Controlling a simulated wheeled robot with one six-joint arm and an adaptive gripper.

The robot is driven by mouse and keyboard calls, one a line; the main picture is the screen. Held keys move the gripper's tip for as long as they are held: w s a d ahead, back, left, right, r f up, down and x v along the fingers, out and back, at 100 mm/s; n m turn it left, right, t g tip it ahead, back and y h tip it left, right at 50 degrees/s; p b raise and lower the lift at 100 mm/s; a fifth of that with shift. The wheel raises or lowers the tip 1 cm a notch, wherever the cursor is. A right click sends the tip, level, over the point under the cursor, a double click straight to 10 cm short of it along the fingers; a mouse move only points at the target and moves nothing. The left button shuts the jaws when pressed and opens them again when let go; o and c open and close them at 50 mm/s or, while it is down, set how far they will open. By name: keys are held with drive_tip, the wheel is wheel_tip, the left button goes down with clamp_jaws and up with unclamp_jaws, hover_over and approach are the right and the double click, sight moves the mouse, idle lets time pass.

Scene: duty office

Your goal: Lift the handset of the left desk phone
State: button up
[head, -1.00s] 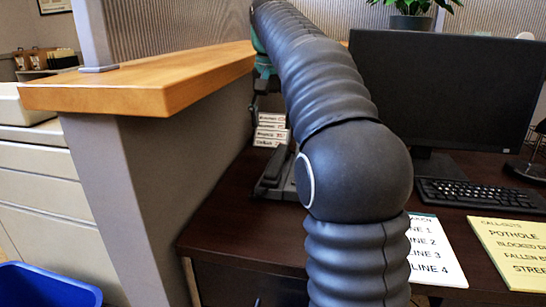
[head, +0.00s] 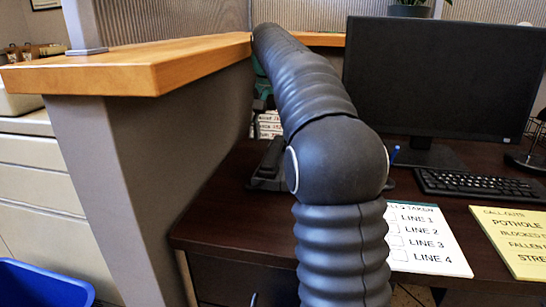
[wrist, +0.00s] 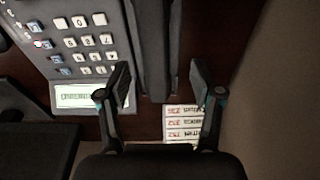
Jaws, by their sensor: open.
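The desk phone (head: 268,165) stands on the dark desk against the partition, left of the monitor. My arm hides part of it in the head view. In the wrist view, the phone's grey body (wrist: 75,40) shows white keys and a lit display (wrist: 92,97). Its dark handset (wrist: 154,45) runs down the picture beside the keypad. My gripper (wrist: 161,80) is open, with one finger on each side of the handset's near end. Nothing appears clamped, and any contact cannot be told. The fingertips are hidden in the head view.
White labelled items (head: 269,124) stand behind the phone and show between the fingers in the wrist view. The wooden counter (head: 130,65) and its partition rise close at left. A monitor (head: 440,80), keyboard (head: 475,185) and paper sheets (head: 430,235) are at right.

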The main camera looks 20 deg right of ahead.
sight(274, 148)
drive_tip(key=shift+w+d+f+b, duration=0.1)
drive_tip(key=shift+d+f+b, duration=0.1)
drive_tip(key=shift+f, duration=0.65)
drive_tip(key=shift+d+f+b, duration=0.1)
drive_tip(key=shift+f+b, duration=0.1)
drive_tip(key=shift+f, duration=0.65)
drive_tip(key=shift+w+d+f+b, duration=0.1)
drive_tip(key=shift+f+b, duration=0.1)
drive_tip(key=shift+f, duration=0.65)
